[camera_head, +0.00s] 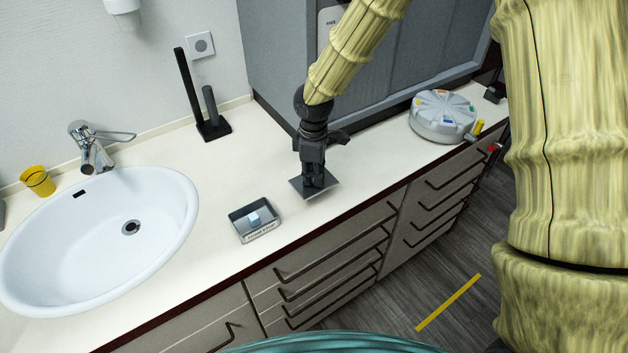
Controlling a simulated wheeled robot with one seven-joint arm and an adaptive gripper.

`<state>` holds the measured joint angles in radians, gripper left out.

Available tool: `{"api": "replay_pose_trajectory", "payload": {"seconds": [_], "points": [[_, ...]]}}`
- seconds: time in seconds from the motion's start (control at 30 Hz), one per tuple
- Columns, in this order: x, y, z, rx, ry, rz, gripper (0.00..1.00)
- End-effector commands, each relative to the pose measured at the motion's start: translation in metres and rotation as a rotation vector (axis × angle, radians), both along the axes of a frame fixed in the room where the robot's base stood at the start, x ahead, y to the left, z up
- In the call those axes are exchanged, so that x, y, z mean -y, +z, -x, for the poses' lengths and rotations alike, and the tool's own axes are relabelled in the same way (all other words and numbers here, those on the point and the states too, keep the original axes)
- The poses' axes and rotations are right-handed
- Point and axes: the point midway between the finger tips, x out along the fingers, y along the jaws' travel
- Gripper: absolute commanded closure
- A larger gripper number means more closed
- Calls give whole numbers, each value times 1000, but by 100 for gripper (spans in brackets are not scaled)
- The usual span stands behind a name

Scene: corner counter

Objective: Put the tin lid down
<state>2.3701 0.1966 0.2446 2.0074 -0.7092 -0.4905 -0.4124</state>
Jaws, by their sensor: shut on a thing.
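My gripper (314,182) is over the white counter, right of the small metal tin (256,233). It is shut on the tin lid (299,187), a flat grey square plate directly under the fingers. The lid is at or very near the counter surface; I cannot tell whether it touches. The tin stands open near the counter's front edge, with a small pale block (254,218) inside. The fingertips and the lid's grip point are partly hidden by the dark gripper body.
A white sink (60,250) with a tap (92,150) and a yellow cup (38,181) is on the left. A black stand (213,129) is at the back. A round grey device (443,117) sits at the right. Counter between the lid and that device is clear.

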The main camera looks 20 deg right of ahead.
Motion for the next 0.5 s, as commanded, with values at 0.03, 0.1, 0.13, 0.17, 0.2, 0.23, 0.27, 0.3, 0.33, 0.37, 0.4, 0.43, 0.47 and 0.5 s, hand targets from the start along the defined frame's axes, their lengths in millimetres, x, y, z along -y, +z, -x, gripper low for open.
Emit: {"api": "replay_pose_trajectory", "payload": {"seconds": [0.03,0.1,0.13,0.17,0.2,0.23,0.27,0.3,0.33,0.37,0.4,0.43,0.47,0.5], "points": [[0,-5,3,-6,1,3,100],[0,-13,3,-6,2,3,100],[0,-16,3,-5,2,2,100],[0,-19,3,-6,1,3,100],[0,-23,3,-5,1,3,100],[0,-26,3,-5,1,3,100],[0,-28,3,-4,2,3,100],[0,-30,3,-2,2,2,100],[0,-31,3,-2,2,2,100],[0,-32,3,-2,2,2,100],[0,-33,3,-2,1,2,100],[0,-34,3,-2,1,2,100],[0,-34,3,-2,1,2,100],[0,-34,3,-2,1,2,100]]}}
